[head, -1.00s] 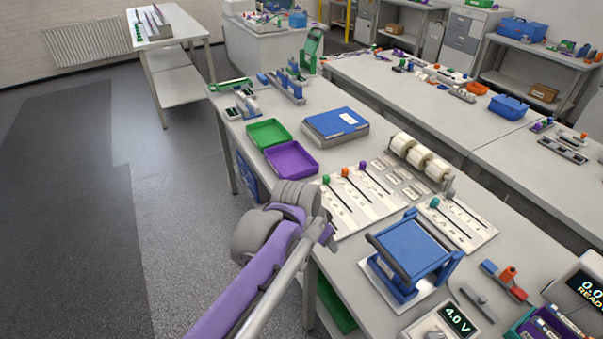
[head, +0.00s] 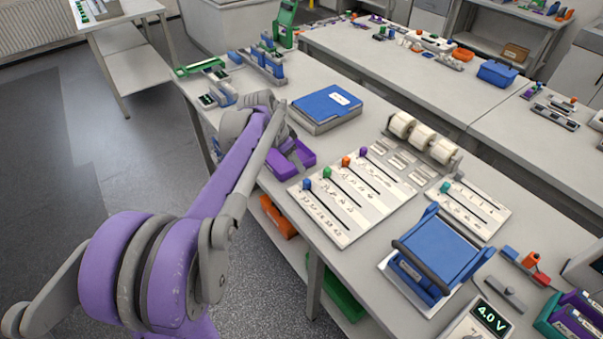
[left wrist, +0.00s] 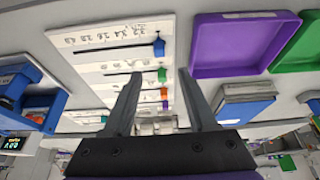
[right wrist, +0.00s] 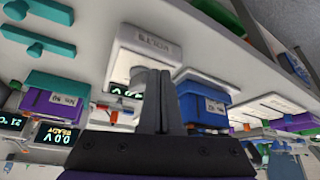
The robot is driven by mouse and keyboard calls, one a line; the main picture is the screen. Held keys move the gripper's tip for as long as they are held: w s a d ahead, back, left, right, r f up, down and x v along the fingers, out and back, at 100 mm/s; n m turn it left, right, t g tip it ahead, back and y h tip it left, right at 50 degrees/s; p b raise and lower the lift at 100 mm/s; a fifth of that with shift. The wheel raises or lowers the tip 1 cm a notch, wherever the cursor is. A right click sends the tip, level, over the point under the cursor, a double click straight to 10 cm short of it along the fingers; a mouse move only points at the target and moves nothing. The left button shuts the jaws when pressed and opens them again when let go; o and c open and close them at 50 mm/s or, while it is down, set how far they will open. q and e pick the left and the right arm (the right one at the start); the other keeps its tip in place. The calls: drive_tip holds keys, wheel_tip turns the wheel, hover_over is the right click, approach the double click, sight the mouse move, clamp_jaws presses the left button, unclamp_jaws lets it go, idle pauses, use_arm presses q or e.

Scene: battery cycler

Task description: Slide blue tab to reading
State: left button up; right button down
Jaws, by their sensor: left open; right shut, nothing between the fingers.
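The blue tab (head: 306,184) stands at the upper-left end of the nearest slot on the white slider board (head: 340,241). Green (head: 327,172), orange (head: 346,161) and purple (head: 364,151) tabs stand on the other slots. In the left wrist view the blue tab (left wrist: 159,46) lies beyond my left fingertips. My left gripper (head: 300,160) is open and empty over the purple tray, apart from the blue tab. The meter (head: 477,322) reads 4.0 V. My right gripper (right wrist: 152,75) is shut and empty before a white device (right wrist: 150,42). The board's printed numbers are too small to read surely.
The purple tray (head: 283,174) is left of the board, and a blue binder (head: 325,106) lies behind it. A blue press-like device (head: 440,250) and a smaller slider board (head: 468,208) are to the right. White rolls (head: 422,136) stand behind.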

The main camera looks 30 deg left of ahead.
sight(307, 180)
use_arm(q)
drive_tip(key=x, duration=1)
drive_tip(key=shift+w+d+f, duration=0.15)
drive_tip(key=shift+w+f, duration=0.05)
drive_tip(key=shift+f, duration=0.1)
clamp_jaws()
idle(1.0)
